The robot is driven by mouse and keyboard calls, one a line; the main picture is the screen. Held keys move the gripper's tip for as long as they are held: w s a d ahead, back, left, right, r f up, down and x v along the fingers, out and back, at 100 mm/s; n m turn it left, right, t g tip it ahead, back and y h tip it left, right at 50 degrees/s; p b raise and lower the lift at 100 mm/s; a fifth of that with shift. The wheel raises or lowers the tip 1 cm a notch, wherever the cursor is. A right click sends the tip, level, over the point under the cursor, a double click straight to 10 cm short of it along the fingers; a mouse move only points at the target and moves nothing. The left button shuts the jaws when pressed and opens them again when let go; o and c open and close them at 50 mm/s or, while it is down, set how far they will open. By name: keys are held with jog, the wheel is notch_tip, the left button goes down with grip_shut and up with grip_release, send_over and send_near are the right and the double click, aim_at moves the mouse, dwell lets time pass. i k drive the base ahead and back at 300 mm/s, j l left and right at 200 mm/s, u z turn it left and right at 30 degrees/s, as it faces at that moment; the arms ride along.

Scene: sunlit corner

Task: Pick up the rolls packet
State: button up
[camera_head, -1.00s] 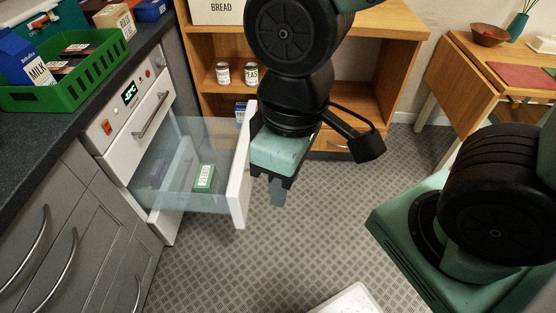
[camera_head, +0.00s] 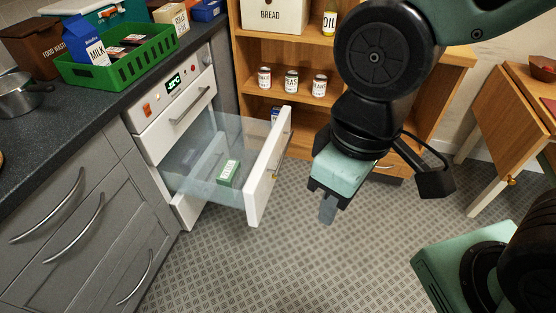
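A cream packet (camera_head: 172,17), with lettering that seems to read ROLLS, stands upright on the dark counter at the top left, behind the green crate. Its lower part is partly hidden by the crate. My gripper (camera_head: 327,208) points down over the floor, right of the open drawer and well apart from the packet. Its fingers overlap from this angle, so I cannot tell whether they are apart. Nothing shows in them.
A clear-sided drawer (camera_head: 267,172) stands open with a green-and-white box (camera_head: 229,172) inside. The green crate (camera_head: 118,70) holds a milk carton (camera_head: 84,41) and dark packs. A wooden shelf (camera_head: 300,95) is behind. Patterned floor (camera_head: 270,270) is clear in front.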

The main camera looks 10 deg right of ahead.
aim_at(175, 14)
jog(key=i+j, duration=0.2)
jog(key=i, duration=0.35)
jog(key=i+j, duration=0.2)
jog(key=i, duration=0.3)
jog(key=i+j+u, duration=0.1)
jog(key=i, duration=0.45)
jog(key=i+j, duration=0.25)
jog(key=i, duration=0.25)
